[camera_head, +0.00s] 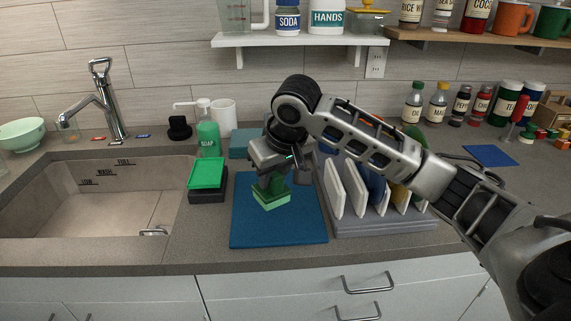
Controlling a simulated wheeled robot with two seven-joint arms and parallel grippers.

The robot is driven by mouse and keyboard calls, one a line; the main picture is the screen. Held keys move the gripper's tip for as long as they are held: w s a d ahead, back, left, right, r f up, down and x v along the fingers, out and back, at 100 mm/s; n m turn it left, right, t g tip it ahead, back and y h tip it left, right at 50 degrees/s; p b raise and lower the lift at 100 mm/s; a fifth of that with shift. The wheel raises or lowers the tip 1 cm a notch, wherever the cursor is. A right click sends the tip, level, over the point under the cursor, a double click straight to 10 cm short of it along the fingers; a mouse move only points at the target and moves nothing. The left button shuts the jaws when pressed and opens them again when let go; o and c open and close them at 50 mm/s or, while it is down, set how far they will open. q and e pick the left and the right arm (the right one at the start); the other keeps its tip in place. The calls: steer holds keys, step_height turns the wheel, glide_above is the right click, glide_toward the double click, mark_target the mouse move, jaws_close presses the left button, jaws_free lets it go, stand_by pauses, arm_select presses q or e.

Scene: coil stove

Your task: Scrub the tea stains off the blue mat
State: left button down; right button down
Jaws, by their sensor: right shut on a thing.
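The blue mat (299,229) lies flat on the counter between the sink and a rack. My right gripper (270,181) points down over the mat's middle. It is shut on a green scrubber (271,198), whose lighter green bottom is on or just above the mat; I cannot tell whether it touches. The arm comes in from the right and hides part of the mat's back. No stain is clear on the visible part of the mat. My left gripper is not in view.
A sink (100,205) lies at left, with a tap (112,110) behind it. A black holder with a green sponge (207,173) stands left of the mat. A green soap bottle (208,138) stands behind. A rack with white plates (385,226) stands close on the right.

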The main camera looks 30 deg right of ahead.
steer(key=shift+r, duration=1.15)
